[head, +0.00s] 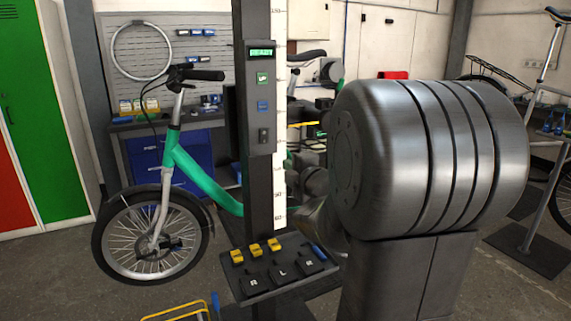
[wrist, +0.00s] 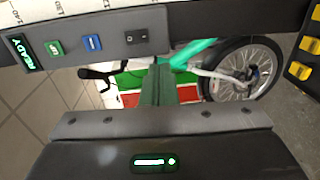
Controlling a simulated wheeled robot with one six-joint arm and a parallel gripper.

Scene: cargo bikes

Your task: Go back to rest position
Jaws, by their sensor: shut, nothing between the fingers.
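My gripper (wrist: 159,72) shows in the wrist view with its fingers together and nothing between them. It points toward the control panel (wrist: 115,45), which lies across the top of that view, and the two look apart. In the head view the panel (head: 262,98) sits on a dark column, with a lit READY display, a green UP button, a blue button and a black rocker switch. My large metal arm link fills the right half of the head view and hides my gripper there.
A green cargo bike (head: 190,170) stands left of the column (head: 256,200). A tray (head: 285,287) with yellow pieces and black lettered blocks sits low in front. A red and green locker (head: 40,110) is at left. Another bike stands at far right. Floor is open at lower left.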

